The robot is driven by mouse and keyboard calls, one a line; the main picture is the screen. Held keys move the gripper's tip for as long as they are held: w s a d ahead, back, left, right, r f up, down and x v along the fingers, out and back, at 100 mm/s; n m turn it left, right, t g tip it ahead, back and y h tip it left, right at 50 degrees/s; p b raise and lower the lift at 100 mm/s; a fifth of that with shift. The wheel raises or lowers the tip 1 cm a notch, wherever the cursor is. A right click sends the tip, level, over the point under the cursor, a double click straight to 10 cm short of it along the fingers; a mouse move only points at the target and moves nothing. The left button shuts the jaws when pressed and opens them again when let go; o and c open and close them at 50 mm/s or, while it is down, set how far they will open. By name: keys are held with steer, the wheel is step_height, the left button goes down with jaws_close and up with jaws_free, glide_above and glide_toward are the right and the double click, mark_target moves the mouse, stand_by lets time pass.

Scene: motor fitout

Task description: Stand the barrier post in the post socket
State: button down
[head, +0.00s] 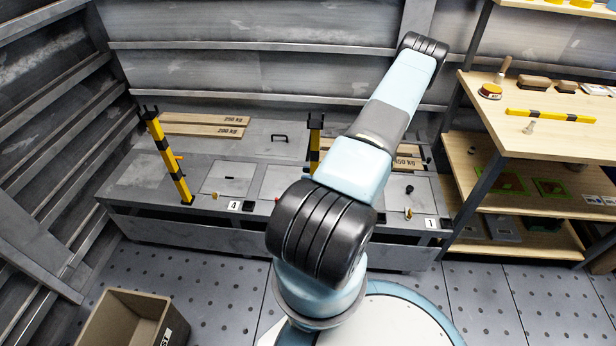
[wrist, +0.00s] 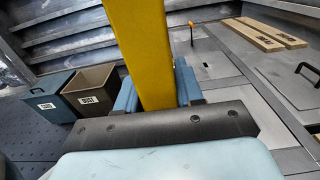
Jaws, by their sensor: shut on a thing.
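A yellow-and-black barrier post (head: 315,140) stands up behind my arm near the middle of the bench; its lower part is hidden in the head view. In the wrist view a yellow post (wrist: 139,55) rises close in front of the camera, between the blue fingers of my gripper (wrist: 157,92), which are shut on it. Its foot is out of sight there. My gripper is hidden by my arm in the head view. A second yellow-and-black post (head: 168,155) stands at the bench's left end. I cannot make out the post socket with certainty.
The grey bench (head: 150,210) carries wooden planks (head: 202,130), a black handle (head: 279,137) and number plates. A bin (head: 125,320) stands on the floor at front left. A wooden shelf (head: 560,140) at right holds a striped bar (head: 550,116) and small items.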

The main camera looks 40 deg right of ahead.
steer(key=shift+f, duration=0.1)
stand_by(0.4)
steer(key=c, duration=0.6)
jaws_free()
steer(key=shift+c, duration=0.2)
steer(key=shift+s+d, duration=0.1)
steer(key=v, duration=1.3)
steer(key=shift+s+d, duration=0.15)
steer(key=shift+d, duration=0.05)
